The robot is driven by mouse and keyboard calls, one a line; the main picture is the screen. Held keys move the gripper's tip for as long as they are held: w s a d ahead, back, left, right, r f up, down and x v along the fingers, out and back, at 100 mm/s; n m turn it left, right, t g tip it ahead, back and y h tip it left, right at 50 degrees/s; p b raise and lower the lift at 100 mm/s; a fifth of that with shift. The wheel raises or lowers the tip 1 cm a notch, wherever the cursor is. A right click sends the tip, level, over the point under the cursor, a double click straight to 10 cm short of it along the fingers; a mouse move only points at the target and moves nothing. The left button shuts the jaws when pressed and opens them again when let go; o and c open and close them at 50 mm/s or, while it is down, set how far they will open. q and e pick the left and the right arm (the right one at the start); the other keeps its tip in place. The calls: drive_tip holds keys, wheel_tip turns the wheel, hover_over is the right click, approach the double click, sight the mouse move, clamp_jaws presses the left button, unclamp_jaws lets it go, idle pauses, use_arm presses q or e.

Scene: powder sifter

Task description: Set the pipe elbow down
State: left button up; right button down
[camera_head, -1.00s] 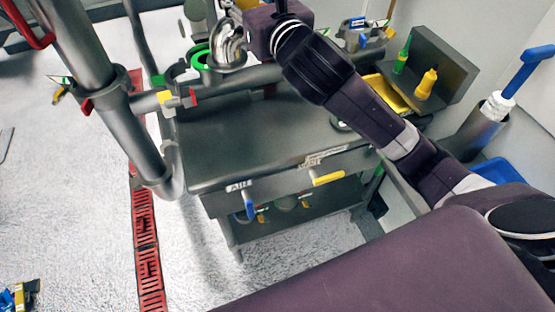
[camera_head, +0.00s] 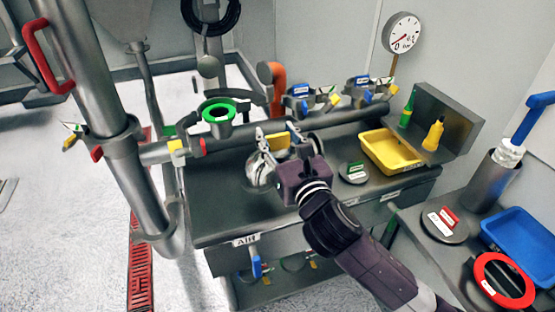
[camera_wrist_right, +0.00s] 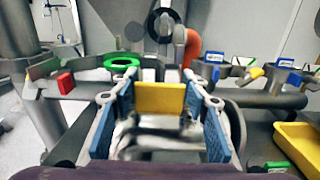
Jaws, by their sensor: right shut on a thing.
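The pipe elbow (camera_head: 259,170) is shiny silver. It is at the left side of my right gripper (camera_head: 277,150), low over the grey bench top (camera_head: 218,220). A dark round patch shows around its lower part; I cannot tell whether it touches the bench. In the right wrist view, my right gripper's blue-padded fingers (camera_wrist_right: 160,120) are shut on the elbow (camera_wrist_right: 165,135), which shows as blurred silver between them. A yellow plate (camera_wrist_right: 160,97) shows between the fingertips. My left gripper is not in view.
A grey pipe with a green-ringed port (camera_head: 218,113) runs behind the elbow. A yellow tray (camera_head: 391,150) and a round disc with a green tag (camera_head: 353,172) are to the right. A blue tray (camera_head: 520,238) is farther right. The bench's front left is clear.

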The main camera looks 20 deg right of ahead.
sight(277, 156)
drive_tip(key=shift+f+b, duration=0.55)
drive_tip(key=shift+f, duration=2.2)
drive_tip(key=shift+f, duration=0.15)
drive_tip(key=c, duration=1.1)
unclamp_jaws()
drive_tip(key=shift+f, duration=0.1)
drive_tip(key=shift+c, duration=0.2)
drive_tip(key=s, duration=1.2)
drive_tip(key=shift+d, duration=0.2)
